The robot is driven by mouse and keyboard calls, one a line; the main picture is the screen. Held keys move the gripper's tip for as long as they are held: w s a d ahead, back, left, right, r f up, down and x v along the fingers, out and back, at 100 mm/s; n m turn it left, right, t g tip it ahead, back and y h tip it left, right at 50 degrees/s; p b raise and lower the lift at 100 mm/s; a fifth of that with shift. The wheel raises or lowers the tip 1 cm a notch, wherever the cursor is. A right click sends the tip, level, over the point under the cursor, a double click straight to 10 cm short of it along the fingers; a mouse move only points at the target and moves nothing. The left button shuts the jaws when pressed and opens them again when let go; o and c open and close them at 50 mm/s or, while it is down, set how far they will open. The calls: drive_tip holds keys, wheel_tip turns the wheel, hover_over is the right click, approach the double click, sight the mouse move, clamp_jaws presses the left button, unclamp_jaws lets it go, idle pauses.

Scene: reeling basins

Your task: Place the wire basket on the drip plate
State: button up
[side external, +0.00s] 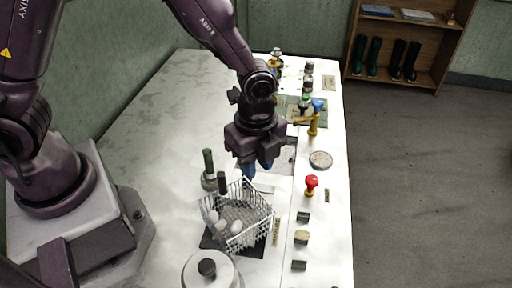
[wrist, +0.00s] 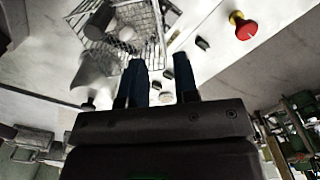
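The wire basket (side external: 262,224) is a pale mesh box with several white egg-shaped pieces inside and a dark upright grip (side external: 222,182). It stands over a dark square plate (side external: 213,243), turned relative to it; I cannot tell if its base rests flat there. I cannot tell for certain whether this dark plate is the drip plate. The basket also shows at the top of the wrist view (wrist: 151,38). My gripper (side external: 257,170) has blue fingers and hangs above and behind the basket, apart from it. In the wrist view its fingers (wrist: 159,62) are apart with nothing held between them.
A lidded pale pot (side external: 210,272) stands just in front of the basket, and a green-handled item (side external: 208,170) behind it. A red knob (side external: 311,182), a round dial (side external: 320,160) and a brass tap (side external: 313,122) line the right side. The table's left part is clear.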

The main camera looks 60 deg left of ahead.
drive_tip(key=shift+r, duration=1.85)
